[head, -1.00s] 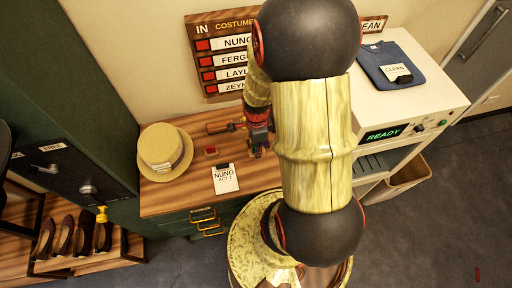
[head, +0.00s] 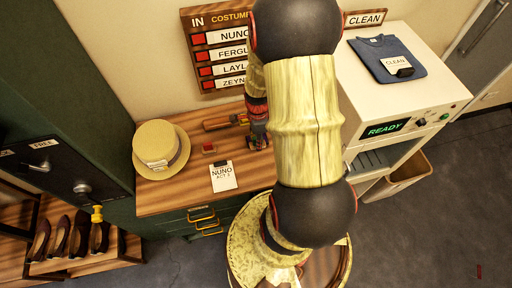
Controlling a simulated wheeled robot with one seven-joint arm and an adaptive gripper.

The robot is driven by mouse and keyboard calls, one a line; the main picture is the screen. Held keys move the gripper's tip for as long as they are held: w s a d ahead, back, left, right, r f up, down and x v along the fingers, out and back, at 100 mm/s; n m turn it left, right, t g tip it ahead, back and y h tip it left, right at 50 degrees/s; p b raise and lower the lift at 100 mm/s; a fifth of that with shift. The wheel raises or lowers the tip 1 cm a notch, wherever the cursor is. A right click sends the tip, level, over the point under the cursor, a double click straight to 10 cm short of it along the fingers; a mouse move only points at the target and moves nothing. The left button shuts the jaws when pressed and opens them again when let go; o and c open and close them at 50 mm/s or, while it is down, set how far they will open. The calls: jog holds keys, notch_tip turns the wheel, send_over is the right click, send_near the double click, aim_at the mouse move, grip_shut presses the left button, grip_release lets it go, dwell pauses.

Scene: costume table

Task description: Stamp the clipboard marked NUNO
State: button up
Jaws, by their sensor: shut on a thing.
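The clipboard marked NUNO, ACT 1 (head: 223,181) lies flat on the wooden counter near its front edge, with a dark clip at its top. A small red pad (head: 208,149) lies just behind it. My gripper (head: 257,143) is low over the counter, to the right of and behind the clipboard, apart from it. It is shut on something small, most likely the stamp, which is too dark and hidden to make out. My arm covers much of the counter's right part.
A straw hat (head: 160,143) sits left of the clipboard. A brown, red-ended cylinder (head: 217,124) lies behind the pad. The name board (head: 233,50) hangs above. At right is a white machine reading READY (head: 385,129), with a folded blue shirt (head: 388,60) on top.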

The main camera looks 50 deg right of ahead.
jog(key=w+d, duration=0.1)
jog(key=w+d+f, duration=0.1)
jog(key=w+d+b, duration=0.1)
jog(key=d, duration=0.1)
jog(key=shift+w+d+f, duration=0.1)
jog(key=shift+f, duration=0.2)
jog(key=shift+w+d+f+b, duration=0.3)
jog(key=shift+f+b, duration=0.35)
jog(key=shift+f, duration=0.15)
jog(key=shift+w+d+f+b, duration=0.35)
jog(key=shift+f+b, duration=0.35)
jog(key=shift+f, duration=0.05)
jog(key=shift+w+d+f+b, duration=0.3)
jog(key=shift+f+b, duration=0.35)
jog(key=shift+f, duration=0.15)
jog(key=shift+f, duration=0.55)
jog(key=shift+r, duration=0.1)
dwell(0.3)
notch_tip(320, 180, up, 7)
jog(key=p, duration=0.4)
dwell(0.4)
jog(key=shift+a, duration=0.1)
